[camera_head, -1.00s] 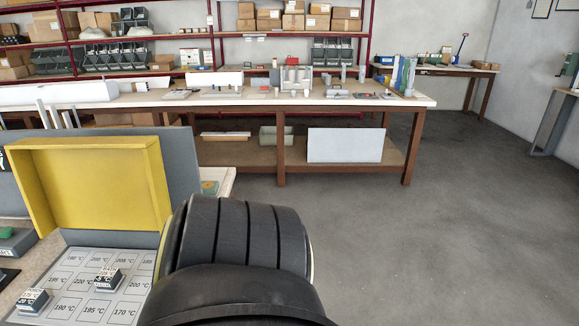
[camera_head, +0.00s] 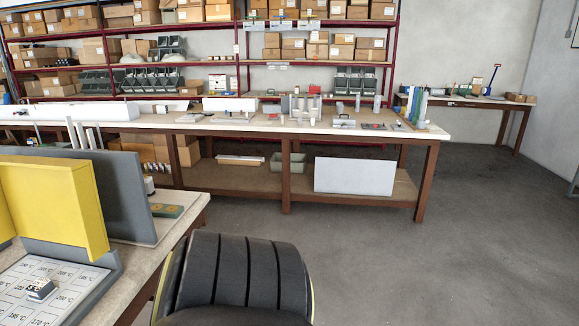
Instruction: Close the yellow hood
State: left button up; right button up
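The yellow hood (camera_head: 62,196) stands upright at the left, raised on its side above a panel (camera_head: 48,288) printed with temperature labels. The hood's left part is cut off by the picture's edge. A grey plate (camera_head: 125,195) stands upright behind the hood. A small labelled block (camera_head: 41,289) sits on the panel. Neither gripper shows.
A long workbench (camera_head: 350,131) with parts on top and a white board (camera_head: 353,176) below stands behind. Grey floor (camera_head: 460,240) is clear at the right.

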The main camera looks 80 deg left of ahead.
aim_at(57, 200)
jog(key=u, duration=2.65)
jog(key=i, duration=2.5)
jog(key=u, duration=2.75)
jog(key=i, duration=0.5)
jog(key=u, duration=0.5)
